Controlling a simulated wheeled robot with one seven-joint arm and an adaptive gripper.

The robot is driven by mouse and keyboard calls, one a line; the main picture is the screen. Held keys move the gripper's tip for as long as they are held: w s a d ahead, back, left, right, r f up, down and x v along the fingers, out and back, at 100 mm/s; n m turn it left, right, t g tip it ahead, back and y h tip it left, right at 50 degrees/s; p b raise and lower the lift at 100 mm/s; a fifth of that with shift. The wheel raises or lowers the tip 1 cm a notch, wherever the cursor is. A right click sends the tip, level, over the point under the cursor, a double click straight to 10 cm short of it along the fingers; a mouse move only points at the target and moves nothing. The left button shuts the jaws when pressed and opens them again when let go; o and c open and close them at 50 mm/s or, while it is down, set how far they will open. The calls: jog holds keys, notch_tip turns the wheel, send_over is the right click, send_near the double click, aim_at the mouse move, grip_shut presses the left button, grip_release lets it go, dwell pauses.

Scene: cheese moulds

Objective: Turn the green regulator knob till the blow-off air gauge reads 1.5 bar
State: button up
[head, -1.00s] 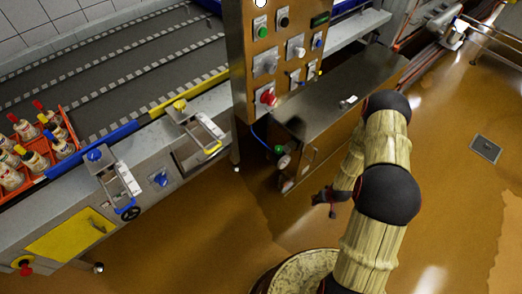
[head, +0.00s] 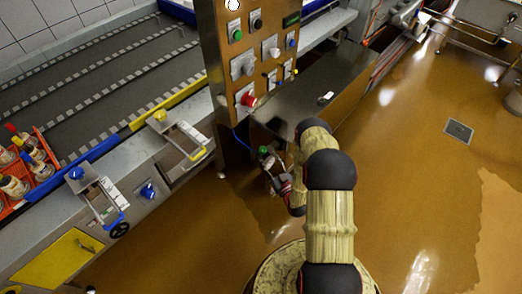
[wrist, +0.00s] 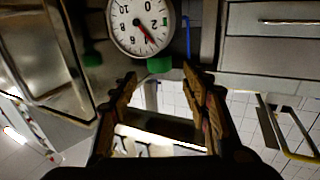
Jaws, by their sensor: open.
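The green regulator knob (head: 263,150) is on the fitting at the cabinet's near side. In the wrist view a green knob (wrist: 158,65) sits under the gauge, beyond and roughly between my fingertips. My gripper (wrist: 160,82) is open, with a finger on each side and nothing visible between the tips. The round white gauge (wrist: 135,18) shows upside down at the top, partly cut off. A red line on its dial points down and right, but I cannot read its value surely. In the head view my gripper (head: 274,172) is close to the knob; contact cannot be told.
A steel control panel (head: 222,50) with several buttons and switches stands just left of the cabinet (head: 310,95). A conveyor (head: 100,75) and an orange bottle crate (head: 40,190) are at left.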

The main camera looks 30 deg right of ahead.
aim_at(264, 152)
jog(key=w+b, duration=0.1)
jog(key=w, duration=0.2)
jog(key=w+b, duration=0.1)
jog(key=w, duration=0.3)
jog(key=shift+d, duration=0.2)
jog(key=shift+c, duration=0.7)
jog(key=c, duration=1)
